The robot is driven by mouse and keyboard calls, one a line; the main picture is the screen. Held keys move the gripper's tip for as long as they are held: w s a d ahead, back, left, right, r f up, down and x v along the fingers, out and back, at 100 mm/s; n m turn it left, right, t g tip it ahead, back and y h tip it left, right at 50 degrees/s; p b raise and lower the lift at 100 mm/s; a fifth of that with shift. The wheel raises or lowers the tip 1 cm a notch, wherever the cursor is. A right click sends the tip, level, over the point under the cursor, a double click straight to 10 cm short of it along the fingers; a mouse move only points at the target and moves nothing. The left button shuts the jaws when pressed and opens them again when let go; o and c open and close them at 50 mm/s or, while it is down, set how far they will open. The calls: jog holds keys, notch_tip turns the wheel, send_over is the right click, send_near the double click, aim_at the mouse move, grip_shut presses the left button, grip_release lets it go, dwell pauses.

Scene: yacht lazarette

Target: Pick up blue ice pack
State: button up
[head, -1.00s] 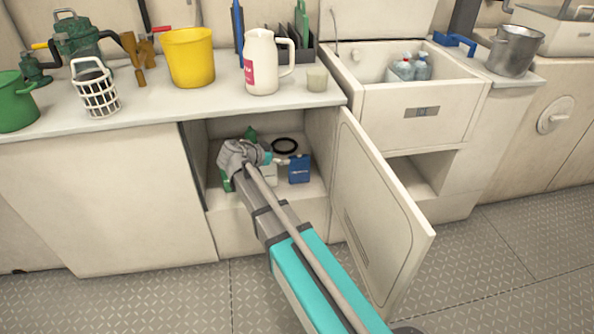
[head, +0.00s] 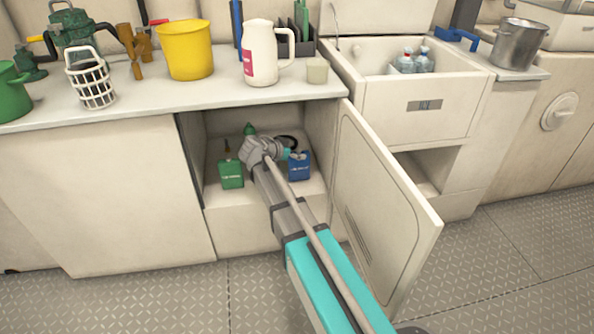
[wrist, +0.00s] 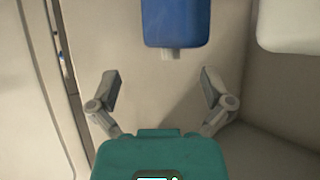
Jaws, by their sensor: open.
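The blue ice pack (head: 299,169) is a small blue block with a pale label and stands inside the open cabinet, on the right side of its floor. In the wrist view a blue body with a pale stub at its lower end, seemingly the same ice pack (wrist: 176,22), is at the top middle, ahead of my fingertips. My gripper (wrist: 161,76) has its two fingers spread wide with nothing between them. In the head view my gripper (head: 291,154) is inside the cabinet at the ice pack's upper left, partly hidden by my wrist; contact cannot be told.
A green box (head: 231,175) stands left of my arm in the cabinet. A dark ring (head: 287,142) lies behind. The open cabinet door (head: 377,205) stands on the right, and the counter (head: 150,105) overhangs above. A pale rounded thing (wrist: 287,24) is at the wrist view's upper right.

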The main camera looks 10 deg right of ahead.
aim_at(304, 152)
jog(key=shift+w+d+f, duration=0.1)
jog(key=shift+d, duration=0.05)
jog(key=shift+f+b+x, duration=0.2)
jog(key=shift+b+x, duration=0.9)
jog(key=shift+x, duration=0.75)
jog(key=shift+w+d+f, duration=0.25)
jog(key=shift+w+d, duration=0.1)
jog(key=shift+d, duration=0.15)
grip_shut()
